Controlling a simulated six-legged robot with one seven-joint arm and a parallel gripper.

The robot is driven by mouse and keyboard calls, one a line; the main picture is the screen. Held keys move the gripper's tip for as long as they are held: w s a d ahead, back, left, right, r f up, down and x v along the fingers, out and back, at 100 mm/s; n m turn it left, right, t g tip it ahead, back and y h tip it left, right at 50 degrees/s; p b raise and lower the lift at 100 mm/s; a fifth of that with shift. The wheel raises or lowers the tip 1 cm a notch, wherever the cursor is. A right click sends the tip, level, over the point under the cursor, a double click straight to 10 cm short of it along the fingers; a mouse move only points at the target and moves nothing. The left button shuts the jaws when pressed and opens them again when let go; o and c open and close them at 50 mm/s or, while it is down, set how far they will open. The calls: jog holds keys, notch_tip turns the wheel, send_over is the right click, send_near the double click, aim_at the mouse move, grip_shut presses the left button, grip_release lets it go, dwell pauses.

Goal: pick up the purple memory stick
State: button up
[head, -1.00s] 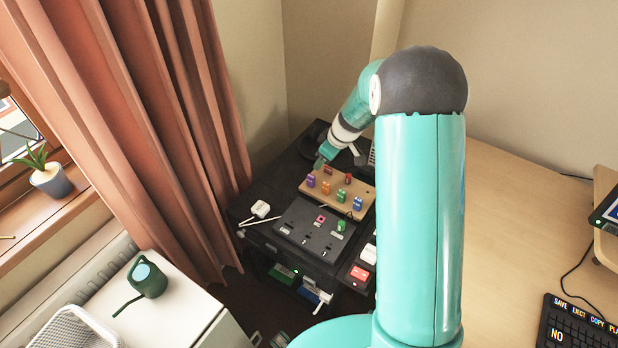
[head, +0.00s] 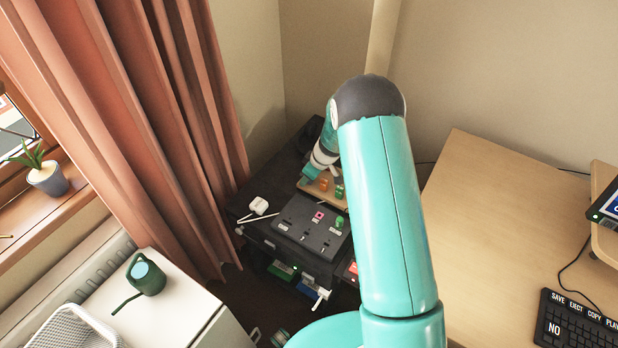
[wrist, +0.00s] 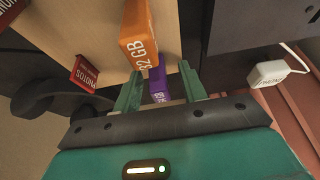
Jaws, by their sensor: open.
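The purple memory stick (wrist: 158,84) stands in the wooden board and shows in the wrist view between the two green fingers of my gripper (wrist: 160,88). The fingers are open, one on each side of it, and a gap shows on the left; I cannot tell whether the right finger touches it. In the head view my gripper (head: 308,177) is low over the left end of the board, and the purple stick is hidden behind it.
An orange stick (wrist: 138,38) marked 32 GB stands close beside the purple one. A red stick (wrist: 88,74) is to the left. In the head view a green stick (head: 339,192) stands on the board (head: 330,200). A black socket panel (head: 308,232) and white plug (head: 259,205) are in front.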

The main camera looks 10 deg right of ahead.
grip_shut()
jog(key=shift+r, duration=0.15)
